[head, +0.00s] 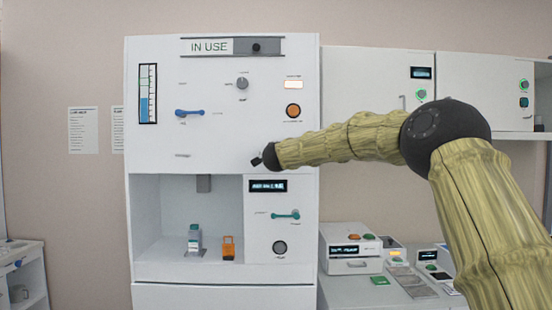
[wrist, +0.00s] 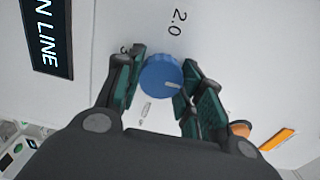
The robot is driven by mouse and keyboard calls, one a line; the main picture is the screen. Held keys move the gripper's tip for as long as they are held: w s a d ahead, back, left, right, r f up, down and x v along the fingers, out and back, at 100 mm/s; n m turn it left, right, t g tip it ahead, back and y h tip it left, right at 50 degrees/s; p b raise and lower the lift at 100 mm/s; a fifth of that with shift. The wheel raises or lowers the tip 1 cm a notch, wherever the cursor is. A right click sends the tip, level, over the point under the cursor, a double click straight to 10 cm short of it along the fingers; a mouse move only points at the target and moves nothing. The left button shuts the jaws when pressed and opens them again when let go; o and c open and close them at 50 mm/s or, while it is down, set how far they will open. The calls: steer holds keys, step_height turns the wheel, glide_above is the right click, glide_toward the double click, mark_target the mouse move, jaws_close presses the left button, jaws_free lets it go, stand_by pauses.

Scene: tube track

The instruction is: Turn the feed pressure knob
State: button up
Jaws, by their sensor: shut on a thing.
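A round blue knob (wrist: 161,76) with a pale pointer mark sits on a white panel in the wrist view, with "2.0" printed beside it. My gripper (wrist: 160,84) has its green-padded fingers on either side of the knob and is shut on it. In the head view my gripper (head: 258,160) is at the lower right of the upper white panel (head: 225,140); the knob is hidden there behind the gripper and arm. I cannot read the knob's name label.
In the wrist view a dark display (wrist: 47,38) reading "N LINE" and an orange button (wrist: 240,129) are near the fingers. In the head view a blue lever handle (head: 190,113), a grey knob (head: 242,84) and a green lever (head: 286,216) are on the cabinet.

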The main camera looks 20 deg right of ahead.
steer(key=shift+m, duration=0.3)
steer(key=shift+f, duration=0.1)
steer(key=o, duration=1)
steer(key=shift+d, duration=0.15)
steer(key=v, duration=1.2)
